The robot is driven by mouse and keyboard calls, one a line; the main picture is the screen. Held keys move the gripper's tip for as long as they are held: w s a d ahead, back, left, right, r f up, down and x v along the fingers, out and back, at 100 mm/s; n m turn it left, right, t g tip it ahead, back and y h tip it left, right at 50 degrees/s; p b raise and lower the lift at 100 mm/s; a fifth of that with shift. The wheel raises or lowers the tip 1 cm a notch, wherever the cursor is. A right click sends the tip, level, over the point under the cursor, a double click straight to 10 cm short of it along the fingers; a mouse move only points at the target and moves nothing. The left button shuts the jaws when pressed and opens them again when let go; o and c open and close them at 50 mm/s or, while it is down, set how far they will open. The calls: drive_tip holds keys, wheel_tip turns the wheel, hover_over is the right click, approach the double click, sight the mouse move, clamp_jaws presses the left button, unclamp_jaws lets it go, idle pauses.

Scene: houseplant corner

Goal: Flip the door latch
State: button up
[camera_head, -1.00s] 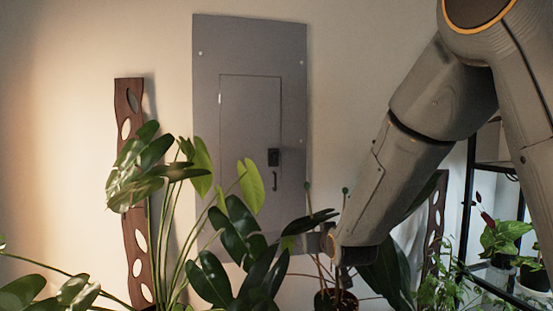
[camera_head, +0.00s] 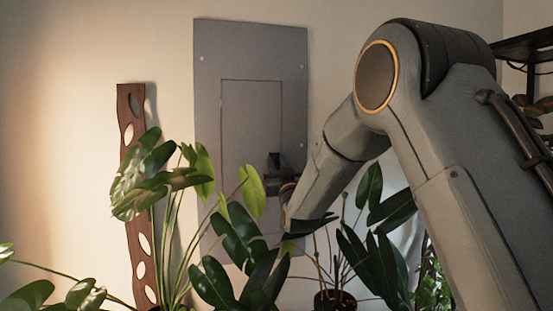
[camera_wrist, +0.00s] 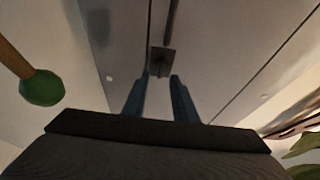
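The grey panel (camera_head: 208,110) is mounted on the wall, with an inset door (camera_head: 240,115) that sits flush and looks shut. The small dark latch (camera_wrist: 161,62) on the door's edge shows in the wrist view, just past and between my fingertips. My gripper (camera_head: 276,162) is at the door's right edge in the head view and largely covers the latch there. In the wrist view my gripper (camera_wrist: 160,77) has its two blue-grey fingers apart, one on each side of the latch. I cannot tell whether they touch it. A dark bar handle (camera_wrist: 169,22) shows beyond the latch.
Large-leaved plants (camera_head: 240,245) stand in front of the panel's lower part, close under my wrist. A green ball on a stake (camera_wrist: 41,87) is near my gripper in the wrist view. A wooden slat with holes (camera_head: 135,230) leans left. Dark shelving (camera_head: 525,45) is at right.

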drive_tip(key=shift+w+a+r, duration=0.15)
drive_tip(key=shift+w+r, duration=0.05)
drive_tip(key=shift+w, duration=0.35)
clamp_jaws()
